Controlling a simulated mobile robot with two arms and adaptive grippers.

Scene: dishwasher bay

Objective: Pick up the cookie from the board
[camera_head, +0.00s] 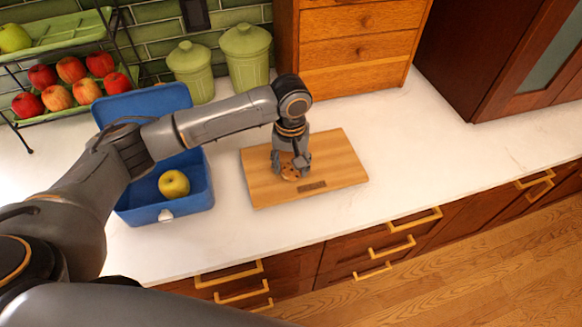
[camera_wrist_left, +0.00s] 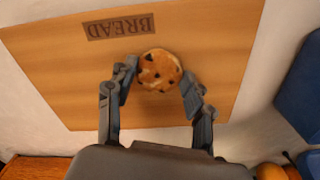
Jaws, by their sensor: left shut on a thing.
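The cookie (camera_head: 290,175) is round and golden brown with dark chips. It is at the wooden board (camera_head: 335,160), near its front middle, and also shows in the left wrist view (camera_wrist_left: 160,68). My left gripper (camera_head: 291,163) points down over the board and is shut on the cookie, with one finger at each side in the left wrist view (camera_wrist_left: 157,84). I cannot tell whether the cookie still touches the board. The board has a dark "BREAD" label (camera_wrist_left: 117,26). My right gripper is not in view.
An open blue lunch box (camera_head: 190,203) holding a yellow apple (camera_head: 174,184) stands left of the board. Behind are green canisters (camera_head: 246,58), a wooden drawer unit (camera_head: 350,50) and a fruit rack (camera_head: 60,38). The white counter (camera_head: 440,140) is clear to the right.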

